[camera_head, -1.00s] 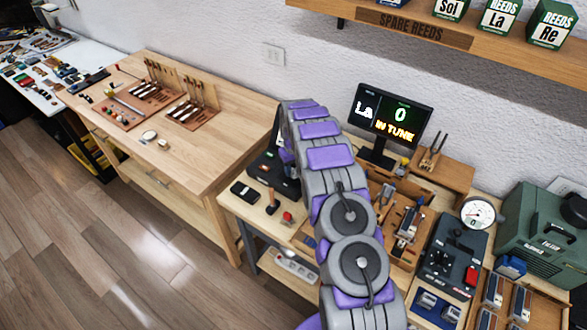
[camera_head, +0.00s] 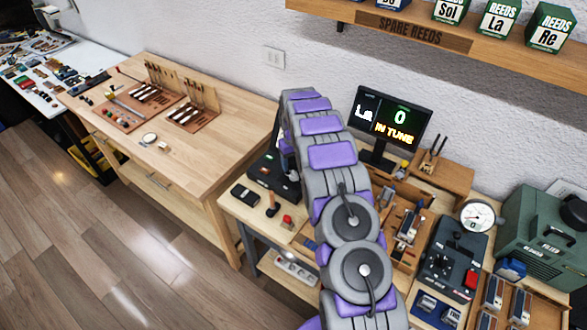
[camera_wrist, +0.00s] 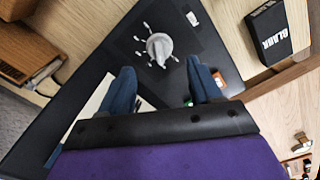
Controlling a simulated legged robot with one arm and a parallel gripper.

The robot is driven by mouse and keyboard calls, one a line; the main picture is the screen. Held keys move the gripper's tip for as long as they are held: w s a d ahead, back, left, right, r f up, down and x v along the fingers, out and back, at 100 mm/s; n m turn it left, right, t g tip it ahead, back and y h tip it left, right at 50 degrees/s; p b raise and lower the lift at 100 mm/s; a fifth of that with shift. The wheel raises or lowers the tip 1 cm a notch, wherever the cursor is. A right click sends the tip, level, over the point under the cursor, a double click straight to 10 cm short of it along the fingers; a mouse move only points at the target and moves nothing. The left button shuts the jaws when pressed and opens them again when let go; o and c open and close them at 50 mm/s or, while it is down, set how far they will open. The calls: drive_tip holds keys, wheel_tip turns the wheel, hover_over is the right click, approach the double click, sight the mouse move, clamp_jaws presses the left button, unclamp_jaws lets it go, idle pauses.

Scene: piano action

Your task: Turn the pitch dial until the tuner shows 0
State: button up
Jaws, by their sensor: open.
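The tuner screen (camera_head: 390,117) stands at the back of the near bench in the head view and reads "La", "0" and "IN TUNE". The pitch dial (camera_wrist: 159,47) is a grey knob with pale marks around it, on a black panel (camera_wrist: 95,88) in the wrist view. My gripper (camera_wrist: 162,80) is open, its two blue fingers spread on either side below the dial in the picture. No contact with the dial shows.
A small dark object (camera_head: 245,194) and a red button (camera_head: 287,222) are on the near bench. A gauge (camera_head: 476,216) and green case (camera_head: 545,230) stand right. A shelf (camera_head: 350,14) runs above.

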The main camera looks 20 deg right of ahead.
sight(293, 173)
wheel_tip(293, 173, up, 12)
drive_tip(key=shift+p, duration=0.35)
drive_tip(key=shift+r, duration=0.15)
drive_tip(key=s+a+r+b, duration=0.1)
drive_tip(key=s+a+r, duration=0.25)
drive_tip(key=s, duration=0.35)
drive_tip(key=s+a+r+b, duration=0.1)
drive_tip(key=s+a+r, duration=0.1)
drive_tip(key=s+r, duration=0.45)
drive_tip(key=s+a+r, duration=0.2)
drive_tip(key=s, duration=0.6)
drive_tip(key=s+a+f+g+b, duration=0.1)
drive_tip(key=s+a, duration=0.1)
drive_tip(key=s, duration=1.3)
drive_tip(key=s+a+f+m+b, duration=0.1)
drive_tip(key=s+a, duration=0.1)
drive_tip(key=s, duration=1.3)
drive_tip(key=shift+s+a+f+g+b, duration=0.25)
drive_tip(key=shift+a+f+g+b, duration=0.05)
drive_tip(key=shift+a+f+g, duration=0.1)
idle(1.4)
